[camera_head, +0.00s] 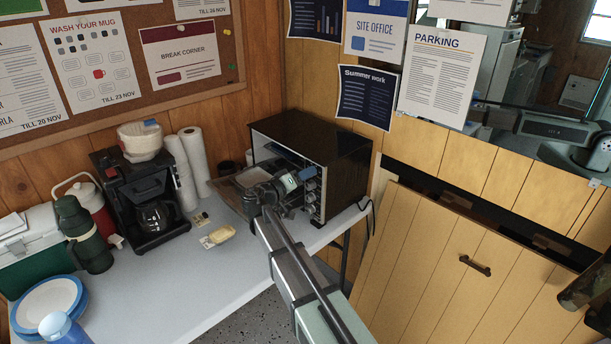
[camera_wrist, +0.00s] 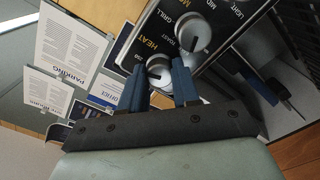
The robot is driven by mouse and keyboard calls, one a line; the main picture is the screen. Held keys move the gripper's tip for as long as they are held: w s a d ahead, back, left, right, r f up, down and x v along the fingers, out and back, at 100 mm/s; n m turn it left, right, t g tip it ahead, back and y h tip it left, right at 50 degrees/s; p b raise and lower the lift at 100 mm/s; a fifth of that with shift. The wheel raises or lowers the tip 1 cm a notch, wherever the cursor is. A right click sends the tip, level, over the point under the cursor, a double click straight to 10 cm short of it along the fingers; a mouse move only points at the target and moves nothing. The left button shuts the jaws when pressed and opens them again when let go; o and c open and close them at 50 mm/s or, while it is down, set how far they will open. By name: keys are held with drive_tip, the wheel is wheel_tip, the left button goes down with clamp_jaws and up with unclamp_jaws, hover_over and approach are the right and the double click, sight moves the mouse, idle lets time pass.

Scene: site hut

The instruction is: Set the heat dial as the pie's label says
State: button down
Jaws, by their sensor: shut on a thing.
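The heat dial (camera_wrist: 159,70) is a silver knob on the toaster oven's dark front panel, beside the printed word HEAT in the wrist view. My gripper (camera_wrist: 168,82) has its two blue fingers on either side of this knob and is shut on it. The fingers hide part of the knob and its scale, so its setting cannot be read. The black toaster oven (camera_head: 328,145) stands at the back right of the table, its door lowered. In the head view, my gripper (camera_head: 297,181) is at its control panel. I cannot make out the pie or its label with certainty.
A small yellowish item (camera_head: 221,234) lies on the white table (camera_head: 170,285), left of my arm. A coffee maker (camera_head: 145,200) and paper rolls (camera_head: 194,160) stand farther left.

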drive_tip(key=shift+m, duration=0.3)
drive_tip(key=c, duration=0.8)
unclamp_jaws()
drive_tip(key=v, duration=1.4)
drive_tip(key=shift+d, duration=0.1)
